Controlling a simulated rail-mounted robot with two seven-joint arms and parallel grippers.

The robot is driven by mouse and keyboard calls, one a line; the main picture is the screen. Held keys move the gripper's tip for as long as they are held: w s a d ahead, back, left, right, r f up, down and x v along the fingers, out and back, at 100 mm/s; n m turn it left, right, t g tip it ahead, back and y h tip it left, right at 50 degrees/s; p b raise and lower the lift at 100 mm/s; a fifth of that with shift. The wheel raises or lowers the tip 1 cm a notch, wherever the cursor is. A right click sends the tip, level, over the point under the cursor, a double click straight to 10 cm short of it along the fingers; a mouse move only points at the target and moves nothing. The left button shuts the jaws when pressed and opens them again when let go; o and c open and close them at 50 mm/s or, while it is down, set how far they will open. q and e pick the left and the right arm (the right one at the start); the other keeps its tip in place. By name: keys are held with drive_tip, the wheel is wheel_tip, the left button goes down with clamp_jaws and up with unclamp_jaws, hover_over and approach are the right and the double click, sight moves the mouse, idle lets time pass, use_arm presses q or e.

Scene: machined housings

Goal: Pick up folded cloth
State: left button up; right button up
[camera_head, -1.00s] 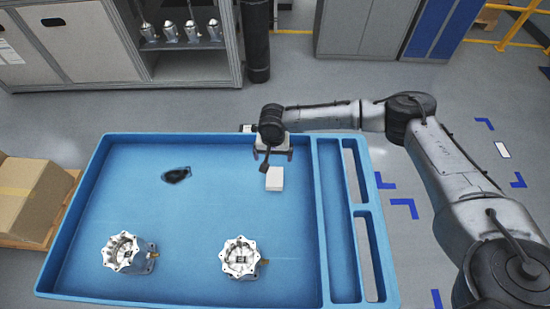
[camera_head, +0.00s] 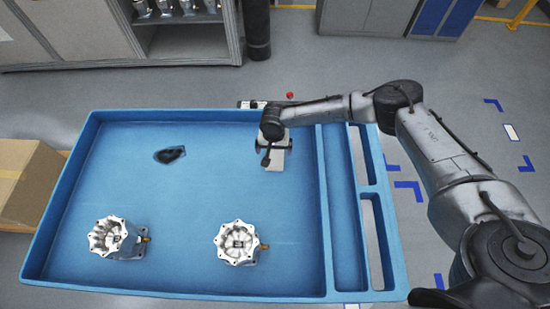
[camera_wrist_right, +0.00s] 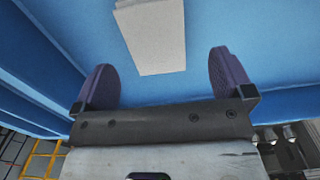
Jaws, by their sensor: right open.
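The folded cloth (camera_wrist_right: 152,36) is a white rectangular block lying on the blue tray floor. In the head view its lower part (camera_head: 277,163) shows just below my right gripper (camera_head: 273,150), which hides the rest. In the right wrist view my right gripper (camera_wrist_right: 165,78) is open, its two purple-padded fingers spread wide. The cloth lies ahead of the fingertips, roughly between their lines, with its near end close to them; I see no contact. My left gripper is not in view.
The blue tray (camera_head: 200,116) has raised walls and narrow compartments along its right side. Two machined housings (camera_head: 117,237) (camera_head: 238,243) stand near its front edge. A black object (camera_head: 170,155) lies at the back left. The middle is clear. A cardboard box (camera_head: 30,185) stands left.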

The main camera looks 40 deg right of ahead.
sight(275, 156)
drive_tip(key=f, duration=0.2)
drive_tip(key=f+b, duration=0.1)
drive_tip(key=f, duration=0.1)
drive_tip(key=shift+s+d+f, duration=0.1)
drive_tip(key=shift+s+f, duration=0.05)
drive_tip(key=shift+s, duration=0.05)
drive_tip(key=shift+f, duration=0.55)
drive_tip(key=c, duration=1)
drive_tip(key=shift+r, duration=0.1)
drive_tip(key=shift+r, duration=0.5)
drive_tip(key=r, duration=0.1)
drive_tip(key=r+p, duration=0.1)
drive_tip(key=s+r, duration=0.1)
drive_tip(key=r, duration=0.1)
drive_tip(key=shift+s+d, duration=0.1)
drive_tip(key=shift+d, duration=0.2)
drive_tip(key=s+d+r, duration=0.1)
drive_tip(key=s+r, duration=0.1)
drive_tip(key=s, duration=0.1)
drive_tip(key=s+d+r+p, duration=0.1)
drive_tip(key=s+r, duration=0.1)
drive_tip(key=s, duration=0.1)
drive_tip(key=s+d+r+p, duration=0.1)
drive_tip(key=s, duration=0.2)
drive_tip(key=shift+s+d+r, duration=0.3)
drive_tip(key=shift+s+r, duration=0.05)
drive_tip(key=shift+r, duration=0.05)
